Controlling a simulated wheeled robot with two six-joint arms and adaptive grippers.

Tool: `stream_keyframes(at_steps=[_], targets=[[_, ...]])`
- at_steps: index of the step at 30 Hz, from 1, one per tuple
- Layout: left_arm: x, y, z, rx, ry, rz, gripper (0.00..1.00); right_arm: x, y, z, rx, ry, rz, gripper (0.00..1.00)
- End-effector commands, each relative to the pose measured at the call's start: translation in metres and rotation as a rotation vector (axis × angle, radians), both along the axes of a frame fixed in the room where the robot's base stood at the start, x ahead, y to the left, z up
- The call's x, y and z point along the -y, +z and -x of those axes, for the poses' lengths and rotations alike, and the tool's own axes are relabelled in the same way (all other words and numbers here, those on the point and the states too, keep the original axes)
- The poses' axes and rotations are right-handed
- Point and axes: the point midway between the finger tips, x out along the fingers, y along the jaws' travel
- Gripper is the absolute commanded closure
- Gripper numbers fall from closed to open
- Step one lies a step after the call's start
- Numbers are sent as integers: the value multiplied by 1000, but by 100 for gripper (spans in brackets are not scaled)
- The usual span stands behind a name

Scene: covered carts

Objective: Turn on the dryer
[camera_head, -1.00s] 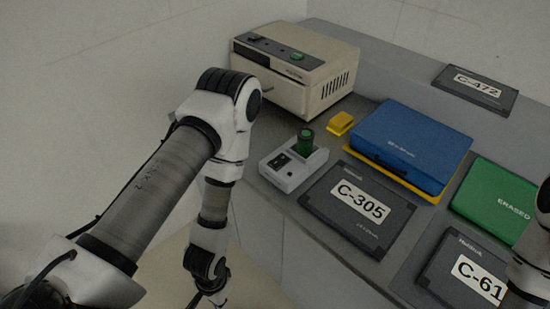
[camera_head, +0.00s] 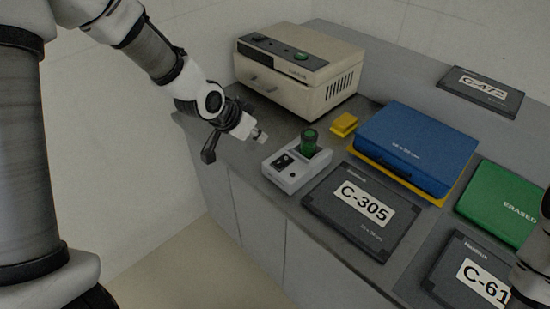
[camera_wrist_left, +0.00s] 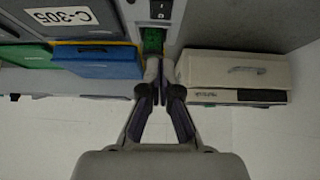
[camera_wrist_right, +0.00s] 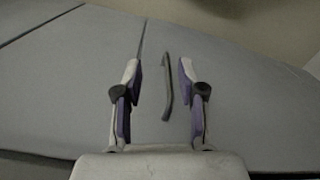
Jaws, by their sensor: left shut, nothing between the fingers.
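The dryer appears to be the beige box (camera_head: 296,84) with a dark top panel and a green button (camera_head: 301,57) at the back of the counter. Its lid looks shut. It also shows in the left wrist view (camera_wrist_left: 226,70). My left gripper (camera_head: 263,138) is shut and empty, in front of the dryer and left of the small grey device; it is apart from the button. Its closed fingers (camera_wrist_left: 161,68) show in the left wrist view. My right gripper (camera_wrist_right: 159,72) is open and empty, with a dark handle (camera_wrist_right: 167,88) seen between its fingers.
A grey device (camera_head: 289,175) with a green cylinder (camera_head: 308,143) stands close to my left gripper. A yellow block (camera_head: 343,123), a blue case (camera_head: 418,146), a green case (camera_head: 500,202) and black labelled covers (camera_head: 350,225) crowd the counter to the right.

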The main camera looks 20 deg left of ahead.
Motion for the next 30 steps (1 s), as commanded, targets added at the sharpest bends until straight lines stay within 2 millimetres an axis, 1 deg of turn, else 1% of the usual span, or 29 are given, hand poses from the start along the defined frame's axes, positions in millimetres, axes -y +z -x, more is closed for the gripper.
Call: stream_keyframes(at_steps=[4, 8, 19, 21, 24, 27, 30], targets=[[1, -3, -3, -1, 0, -3, 100, 0, 3, 0, 0, 0, 0, 60], [4, -15, -11, -4, -1, -5, 100, 0, 10, 0, 0, 0, 0, 60], [21, -79, -57, -4, -2, -3, 100, 0, 28, 0, 0, 0, 0, 60], [21, -93, -56, -6, 0, 1, 100, 0, 29, 0, 0, 0, 0, 60], [20, -107, -54, -4, 0, 0, 100, 0, 32, 0, 0, 0, 0, 60], [20, -116, -53, -2, 2, 0, 100, 0, 33, 0, 0, 0, 0, 60], [19, -120, -53, -2, 1, 0, 100, 0, 33, 0, 0, 0, 0, 60]])
